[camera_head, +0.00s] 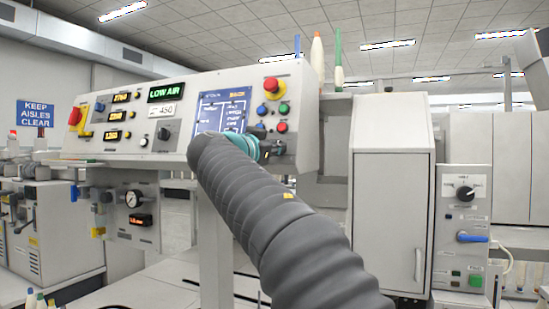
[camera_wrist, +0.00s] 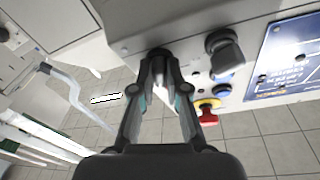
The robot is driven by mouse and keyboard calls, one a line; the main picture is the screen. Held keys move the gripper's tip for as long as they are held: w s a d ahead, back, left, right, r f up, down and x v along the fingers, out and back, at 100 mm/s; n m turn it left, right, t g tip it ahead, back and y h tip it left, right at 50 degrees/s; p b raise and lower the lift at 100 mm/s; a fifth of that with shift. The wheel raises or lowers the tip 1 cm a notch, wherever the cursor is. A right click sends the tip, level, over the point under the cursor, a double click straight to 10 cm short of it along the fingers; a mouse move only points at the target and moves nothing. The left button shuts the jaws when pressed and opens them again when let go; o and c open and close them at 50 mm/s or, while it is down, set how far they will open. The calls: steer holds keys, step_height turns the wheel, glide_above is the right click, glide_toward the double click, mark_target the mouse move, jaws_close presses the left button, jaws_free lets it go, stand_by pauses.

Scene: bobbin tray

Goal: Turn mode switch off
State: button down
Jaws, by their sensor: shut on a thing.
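My gripper (camera_wrist: 158,72) is shut on a small black knob (camera_wrist: 156,54) on the pale control panel (camera_wrist: 125,42), which I take for the mode switch. The fingers hide most of the knob, so its pointer and any label cannot be read. In the head view my gripper (camera_head: 272,150) is at the panel's lower right corner, below the coloured buttons, and my arm hides part of the panel (camera_head: 120,145). A second, larger black knob (camera_wrist: 225,50) stands beside the held one in the wrist view, apart from the fingers.
A red emergency button (camera_wrist: 207,116) with a yellow collar and blue buttons (camera_wrist: 222,90) are near my right finger. A blue display (camera_head: 222,108) is left of the buttons. A grey cabinet (camera_head: 390,200) stands to the right, with another black knob (camera_head: 465,193) beyond it.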

steer(key=shift+d+n+t+y+b, duration=0.1)
steer(key=shift+n+t+y+b, duration=0.3)
steer(key=shift+n, duration=0.8)
steer(key=shift+n+t+y+b, duration=0.1)
steer(key=shift+n+y+b, duration=0.3)
steer(key=shift+n+y, duration=0.55)
steer(key=shift+n+h, duration=0.25)
steer(key=shift+n, duration=0.2)
steer(key=c, duration=1.2)
jaws_free()
steer(key=shift+s, duration=0.1)
steer(key=v, duration=1.1)
steer(key=shift+s+f, duration=0.1)
steer(key=shift+s, duration=0.25)
